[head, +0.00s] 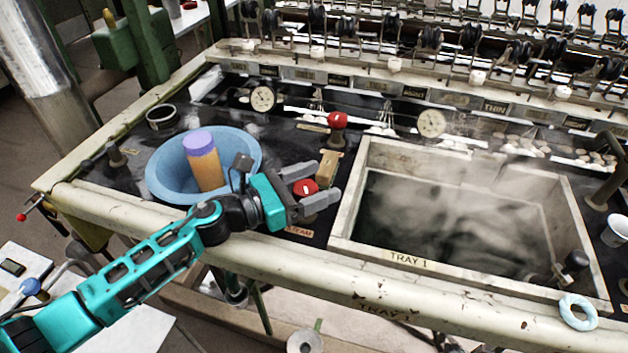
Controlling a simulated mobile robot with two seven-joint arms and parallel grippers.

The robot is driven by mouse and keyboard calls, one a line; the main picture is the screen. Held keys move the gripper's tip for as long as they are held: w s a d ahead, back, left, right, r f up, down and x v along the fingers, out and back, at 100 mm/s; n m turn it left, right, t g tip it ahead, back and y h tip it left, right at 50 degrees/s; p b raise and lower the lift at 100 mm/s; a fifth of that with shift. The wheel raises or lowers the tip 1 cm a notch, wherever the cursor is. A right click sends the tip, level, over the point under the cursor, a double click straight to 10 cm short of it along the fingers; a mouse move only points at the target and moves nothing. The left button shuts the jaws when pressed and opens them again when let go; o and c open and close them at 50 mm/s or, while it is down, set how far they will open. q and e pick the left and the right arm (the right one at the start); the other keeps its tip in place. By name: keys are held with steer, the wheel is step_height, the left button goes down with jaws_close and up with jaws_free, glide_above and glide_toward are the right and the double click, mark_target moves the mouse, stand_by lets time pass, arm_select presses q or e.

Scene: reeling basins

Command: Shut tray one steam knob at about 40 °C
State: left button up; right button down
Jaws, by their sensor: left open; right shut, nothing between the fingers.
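The red steam knob (305,187) has a white mark on top and sits left of tray one, above a label ending in "STEAM" (299,231). My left gripper (320,184) is open, with one finger on the far side of the knob and one on the near side. I cannot tell whether the fingers touch it. Tray one (352,216) is a pale-rimmed basin of dark water with steam over it, marked "TRAY 1". A round dial (430,123) stands behind the tray; its reading is too small to make out. My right gripper is not in view.
A second red knob (337,120) stands behind the gripper. A blue bowl (160,172) holding an orange jar (205,168) with a purple lid is left of it. Another dial (263,98) is further back. A pale blue ring (578,311) lies at the front right edge.

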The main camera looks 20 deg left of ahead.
arm_select(q)
steer(key=shift+c, duration=0.2)
